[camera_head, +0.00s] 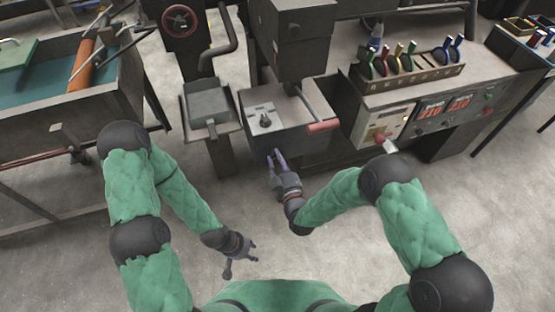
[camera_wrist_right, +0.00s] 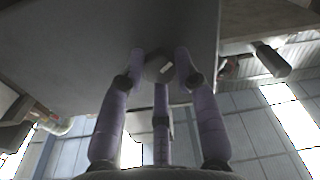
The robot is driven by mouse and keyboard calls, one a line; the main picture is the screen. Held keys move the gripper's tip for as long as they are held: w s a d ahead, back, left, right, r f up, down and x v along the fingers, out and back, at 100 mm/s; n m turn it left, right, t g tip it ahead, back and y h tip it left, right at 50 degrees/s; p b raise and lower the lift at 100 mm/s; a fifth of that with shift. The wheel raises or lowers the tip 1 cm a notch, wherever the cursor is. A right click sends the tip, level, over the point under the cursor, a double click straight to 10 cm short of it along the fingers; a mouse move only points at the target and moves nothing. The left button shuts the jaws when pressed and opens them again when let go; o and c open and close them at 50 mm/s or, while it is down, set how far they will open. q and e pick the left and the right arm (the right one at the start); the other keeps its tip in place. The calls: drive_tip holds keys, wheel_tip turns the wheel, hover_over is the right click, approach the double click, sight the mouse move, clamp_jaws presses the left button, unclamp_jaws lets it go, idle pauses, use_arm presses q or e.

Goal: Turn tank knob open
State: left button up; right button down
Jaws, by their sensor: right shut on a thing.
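My right gripper (camera_head: 276,158) reaches up to the front of the grey machine box (camera_head: 300,137) in the head view. In the right wrist view its purple fingers close around a grey, faceted knob (camera_wrist_right: 158,68) with a small white mark, on the machine's flat face. Fingers touch the knob from both sides, and a third finger lies below it. The knob itself is hidden in the head view. My left gripper (camera_head: 241,259) hangs low over the floor with its fingers spread and nothing between them.
A pale plate with a black dial (camera_head: 265,120) and a red-gripped lever (camera_head: 322,127) sit atop the machine. A control console (camera_head: 440,118) with colored levers (camera_head: 408,58) stands right. A red valve wheel (camera_head: 181,20) and a sink-like table (camera_head: 60,120) are left. The concrete floor is clear.

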drive_tip(key=n, duration=0.6)
drive_tip(key=shift+s+f+n, duration=0.1)
drive_tip(key=shift+f+n, duration=0.2)
drive_tip(key=shift+f, duration=0.05)
drive_tip(key=shift+w+d+r+n, duration=0.1)
drive_tip(key=shift+r+n, duration=0.05)
drive_tip(key=shift+n, duration=3.05)
drive_tip(key=shift+w+d+r+n, duration=0.1)
drive_tip(key=shift+n, duration=3.1)
drive_tip(key=shift+r+n, duration=0.15)
drive_tip(key=shift+n, duration=3.05)
drive_tip(key=shift+r, duration=0.1)
drive_tip(key=c, duration=0.9)
unclamp_jaws()
drive_tip(key=shift+c, duration=0.2)
drive_tip(key=shift+o, duration=0.2)
